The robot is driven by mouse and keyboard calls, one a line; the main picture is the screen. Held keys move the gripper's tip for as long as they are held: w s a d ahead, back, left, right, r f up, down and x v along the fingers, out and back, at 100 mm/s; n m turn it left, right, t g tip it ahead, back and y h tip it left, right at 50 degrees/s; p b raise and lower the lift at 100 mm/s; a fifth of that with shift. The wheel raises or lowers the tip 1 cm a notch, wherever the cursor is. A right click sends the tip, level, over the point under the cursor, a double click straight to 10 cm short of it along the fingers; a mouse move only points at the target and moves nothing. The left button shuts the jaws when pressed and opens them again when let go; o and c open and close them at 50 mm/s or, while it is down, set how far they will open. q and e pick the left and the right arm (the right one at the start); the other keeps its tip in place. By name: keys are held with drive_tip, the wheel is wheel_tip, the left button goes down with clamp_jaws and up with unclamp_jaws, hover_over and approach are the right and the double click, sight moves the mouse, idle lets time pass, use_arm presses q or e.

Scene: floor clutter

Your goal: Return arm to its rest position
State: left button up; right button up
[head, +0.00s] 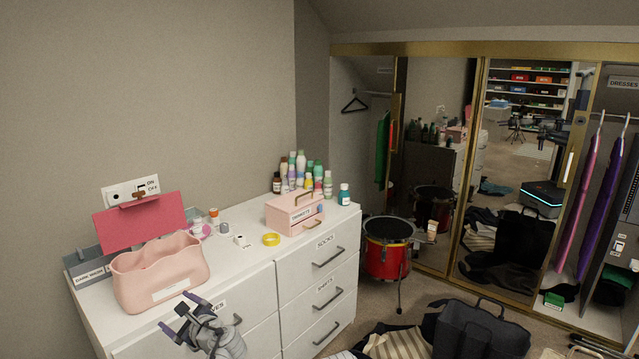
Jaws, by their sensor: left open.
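My left gripper (180,318) shows at the lower left of the head view, in front of the white dresser (250,262). Its fingers are dark with purple parts, and they are spread apart and empty. It is just below and to the right of the pink bag (160,270) on the dresser top; I cannot tell whether they touch. My right gripper is not in view.
A dark bag (478,332) and clothes lie on the floor. Mirrored closet doors (512,215) stand behind.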

use_arm(q)
drive_tip(key=s+d+f+n+g+h, duration=0.3)
drive_tip(key=s+d+f+n, duration=0.15)
drive_tip(key=d+f, duration=0.2)
drive_tip(key=s+d+f+n+g+h, duration=0.2)
drive_tip(key=s+d+f+n, duration=0.2)
drive_tip(key=d+f+n, duration=0.25)
drive_tip(key=s+d+f+n+g+h, duration=0.2)
drive_tip(key=s+d+n+g+h, duration=0.1)
drive_tip(key=s+d, duration=0.4)
drive_tip(key=s+d+f+n+g+h, duration=0.2)
drive_tip(key=s+d, duration=0.2)
drive_tip(key=d, duration=0.4)
wheel_tip(320, 180, up, 13)
drive_tip(key=p, duration=1.3)
drive_tip(key=shift+s+d+h, duration=0.15)
drive_tip(key=shift+h, duration=0.15)
